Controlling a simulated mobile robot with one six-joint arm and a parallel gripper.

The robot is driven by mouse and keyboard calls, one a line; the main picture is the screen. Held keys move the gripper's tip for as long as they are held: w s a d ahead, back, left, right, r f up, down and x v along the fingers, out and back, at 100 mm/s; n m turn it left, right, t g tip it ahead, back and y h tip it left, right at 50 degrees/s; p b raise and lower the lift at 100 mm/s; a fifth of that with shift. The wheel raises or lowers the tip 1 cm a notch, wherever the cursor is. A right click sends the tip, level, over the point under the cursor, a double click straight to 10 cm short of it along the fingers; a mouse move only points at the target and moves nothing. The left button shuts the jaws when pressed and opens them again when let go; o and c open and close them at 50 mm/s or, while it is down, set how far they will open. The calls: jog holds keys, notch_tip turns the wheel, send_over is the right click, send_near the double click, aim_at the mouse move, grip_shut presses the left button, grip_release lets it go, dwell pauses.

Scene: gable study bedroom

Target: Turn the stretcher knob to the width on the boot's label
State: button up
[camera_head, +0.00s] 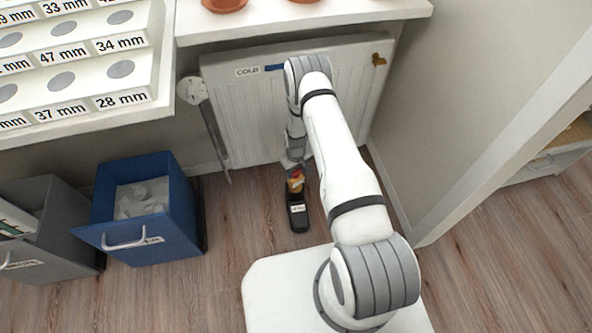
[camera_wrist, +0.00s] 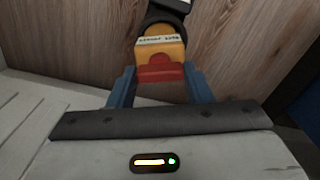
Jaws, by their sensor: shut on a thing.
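The black boot (camera_head: 298,217) stands on the wooden floor before the radiator, with a white label (camera_head: 298,208) too small to read. In the wrist view, part of the dark boot (camera_wrist: 166,16) shows at the top. An orange stretcher part (camera_wrist: 165,50) sits in it, with a pale printed strip (camera_wrist: 162,40) that I cannot read surely. The red stretcher knob (camera_wrist: 160,73) is on the near side of the orange part. My gripper (camera_wrist: 160,76) has its blue fingers on both sides of the red knob, shut on it. In the head view, my gripper (camera_head: 295,172) is above the boot, partly hidden.
A white radiator (camera_head: 240,110) with a brass valve stands close behind. A blue bin (camera_head: 185,215) with crumpled paper and a grey bin (camera_head: 65,235) stand left. A board with millimetre labels (camera_head: 75,85) is upper left. Floor right of my base (camera_head: 500,260) is clear.

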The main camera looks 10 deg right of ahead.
jog(key=shift+a, duration=0.15)
jog(key=shift+m, duration=0.3)
jog(key=shift+f+b, duration=0.1)
jog(key=shift+b, duration=0.2)
jog(key=shift+m, duration=0.4)
jog(key=m+b, duration=0.2)
jog(key=m, duration=0.1)
jog(key=m+b, duration=0.1)
jog(key=m, duration=0.3)
jog(key=shift+m+b, duration=0.4)
jog(key=m+b, duration=0.1)
jog(key=m, duration=0.3)
jog(key=shift+m, duration=0.3)
jog(key=shift+m+b, duration=0.65)
jog(key=shift+m, duration=1.35)
